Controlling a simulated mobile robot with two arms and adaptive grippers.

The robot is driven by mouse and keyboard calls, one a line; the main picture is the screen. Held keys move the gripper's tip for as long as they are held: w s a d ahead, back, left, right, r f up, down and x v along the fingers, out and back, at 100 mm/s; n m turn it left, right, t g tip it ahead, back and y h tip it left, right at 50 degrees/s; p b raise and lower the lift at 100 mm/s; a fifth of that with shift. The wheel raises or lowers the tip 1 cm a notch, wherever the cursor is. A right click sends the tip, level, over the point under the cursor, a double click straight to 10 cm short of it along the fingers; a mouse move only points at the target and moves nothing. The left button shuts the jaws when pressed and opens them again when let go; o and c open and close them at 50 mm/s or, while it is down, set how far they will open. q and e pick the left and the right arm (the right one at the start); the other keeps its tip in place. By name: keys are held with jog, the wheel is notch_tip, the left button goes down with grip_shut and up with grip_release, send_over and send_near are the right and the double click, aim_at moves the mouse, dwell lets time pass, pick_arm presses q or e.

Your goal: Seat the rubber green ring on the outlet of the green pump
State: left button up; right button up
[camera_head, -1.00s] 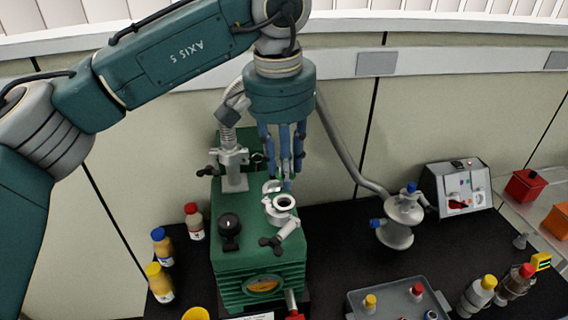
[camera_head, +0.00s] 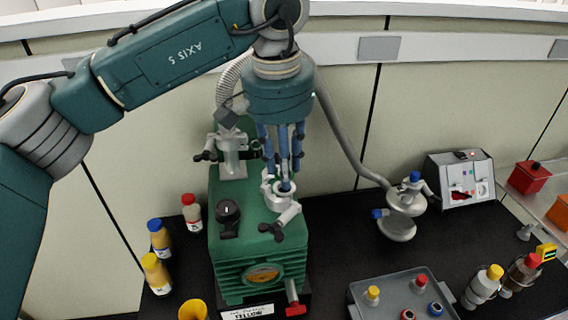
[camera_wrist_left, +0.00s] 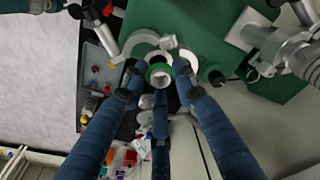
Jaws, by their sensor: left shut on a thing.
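The green pump (camera_head: 232,240) stands on the black bench, with a pale metal outlet fitting (camera_head: 279,204) on top. My left gripper (camera_head: 286,186) points down at this outlet, its blue fingers overlapping the fitting in the head view. In the left wrist view a green ring with a pale centre (camera_wrist_left: 158,70) sits between the blue fingertips of my left gripper, which is shut on it. A curved open clamp part (camera_wrist_left: 139,42) lies beside it. The ring is hidden in the head view, so I cannot tell whether it touches the outlet. My right gripper is out of view.
A second metal fitting (camera_head: 232,158) with a hose stands behind on the pump. A black knob (camera_head: 229,213) and the outlet clamp's handle (camera_head: 272,231) stick up nearby. Bottles (camera_head: 157,272) stand to the left; a grey tray (camera_head: 362,290) and metal vessel (camera_head: 399,226) to the right.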

pick_arm(q)
jog(key=shift+f, duration=0.2)
jog(key=shift+f+b, duration=0.3)
jog(key=shift+f, duration=0.3)
dwell(1.3)
jog(key=shift+f, duration=0.35)
dwell(0.5)
jog(key=o, duration=1.1)
